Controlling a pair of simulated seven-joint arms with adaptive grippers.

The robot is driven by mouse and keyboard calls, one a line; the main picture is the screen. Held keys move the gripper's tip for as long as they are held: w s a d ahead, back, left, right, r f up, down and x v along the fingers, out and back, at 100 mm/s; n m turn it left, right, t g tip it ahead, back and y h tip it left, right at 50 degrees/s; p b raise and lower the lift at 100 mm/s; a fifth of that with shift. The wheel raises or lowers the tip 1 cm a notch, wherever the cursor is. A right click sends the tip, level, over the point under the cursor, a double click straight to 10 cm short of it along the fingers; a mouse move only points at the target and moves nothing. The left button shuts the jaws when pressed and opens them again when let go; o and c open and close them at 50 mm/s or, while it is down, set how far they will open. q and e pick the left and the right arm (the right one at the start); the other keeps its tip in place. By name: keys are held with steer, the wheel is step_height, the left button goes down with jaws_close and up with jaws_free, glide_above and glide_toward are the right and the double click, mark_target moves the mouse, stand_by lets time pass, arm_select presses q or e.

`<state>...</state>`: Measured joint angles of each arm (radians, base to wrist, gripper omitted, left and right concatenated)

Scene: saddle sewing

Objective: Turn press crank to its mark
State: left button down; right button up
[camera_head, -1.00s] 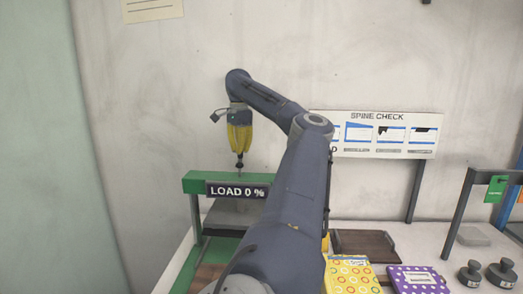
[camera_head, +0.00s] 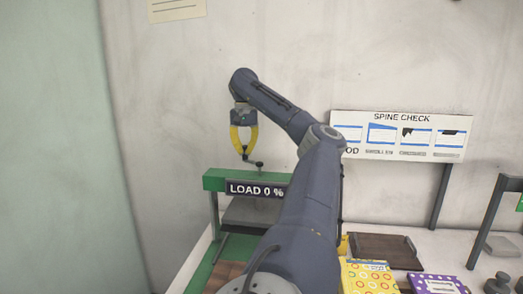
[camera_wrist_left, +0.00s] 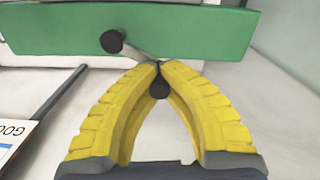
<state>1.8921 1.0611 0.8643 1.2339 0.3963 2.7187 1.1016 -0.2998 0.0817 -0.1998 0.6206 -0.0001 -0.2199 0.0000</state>
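The press (camera_head: 214,182) has a green crossbeam, also in the left wrist view (camera_wrist_left: 205,35), with a "LOAD 0 %" sign (camera_head: 255,189). Its small crank (camera_head: 254,162) stands above the beam: a dark hub (camera_wrist_left: 112,41), a thin metal arm and a dark handle knob (camera_wrist_left: 160,88). My left gripper (camera_head: 245,155) points down at the crank's left end. In the left wrist view its yellow fingertips (camera_wrist_left: 160,65) close together at the handle, with the knob between the fingers. I cannot make out the crank's mark. My right gripper is not in view.
A "SPINE CHECK" board (camera_head: 400,136) stands right of my left arm. A brown tray (camera_head: 385,250), a yellow patterned book (camera_head: 368,277), a purple book (camera_head: 437,285) and a dark weight (camera_head: 498,284) lie at the right. The wall is behind the press.

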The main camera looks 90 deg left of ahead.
arm_select(q)
steer(key=shift+s+d+n, duration=0.6)
steer(key=shift+d+n, duration=0.1)
steer(key=shift+n, duration=0.5)
steer(key=shift+s+d+n, duration=0.3)
steer(key=shift+d+n, duration=0.4)
steer(key=shift+n, duration=0.6)
steer(key=c, duration=1.3)
jaws_free()
step_height(320, 180, up, 12)
